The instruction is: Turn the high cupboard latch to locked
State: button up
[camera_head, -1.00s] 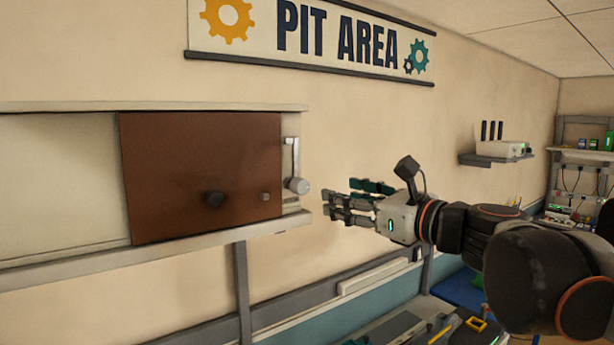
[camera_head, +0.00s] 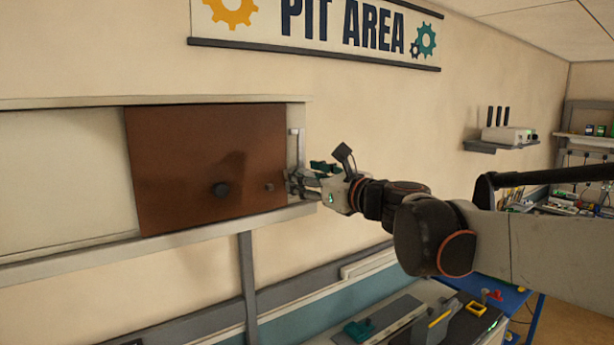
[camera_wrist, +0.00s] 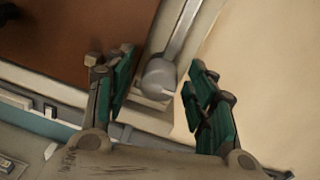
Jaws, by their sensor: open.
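The high cupboard (camera_head: 60,180) is on the wall at left, with a brown door panel (camera_head: 200,150). Its latch (camera_head: 296,145) is at the right end of the frame; the grey lever stands about upright above a round hub, which my gripper hides in the head view. In the wrist view the latch hub (camera_wrist: 158,80) shows between the fingers, with the lever running up and right. My gripper (camera_head: 292,182) is open at the latch, one green-padded finger on each side of the hub. I cannot tell whether either finger touches it.
A wall shelf (camera_head: 500,148) holds a pale box at right. A bench (camera_head: 400,320) with tools is below.

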grip_shut()
jog(key=shift+n, duration=0.3)
jog(key=n+b, duration=0.1)
jog(key=n, duration=0.2)
jog(key=shift+n, duration=0.3)
jog(key=n+b, duration=0.1)
jog(key=n, duration=0.3)
jog(key=shift+h, duration=0.3)
jog(key=n, duration=0.4)
jog(key=shift+s+a+n+b, duration=0.1)
jog(key=shift+n+b, duration=0.2)
jog(key=shift+b, duration=0.1)
jog(key=n, duration=0.4)
jog(key=shift+h+b, duration=0.4)
jog(key=shift+n, duration=0.3)
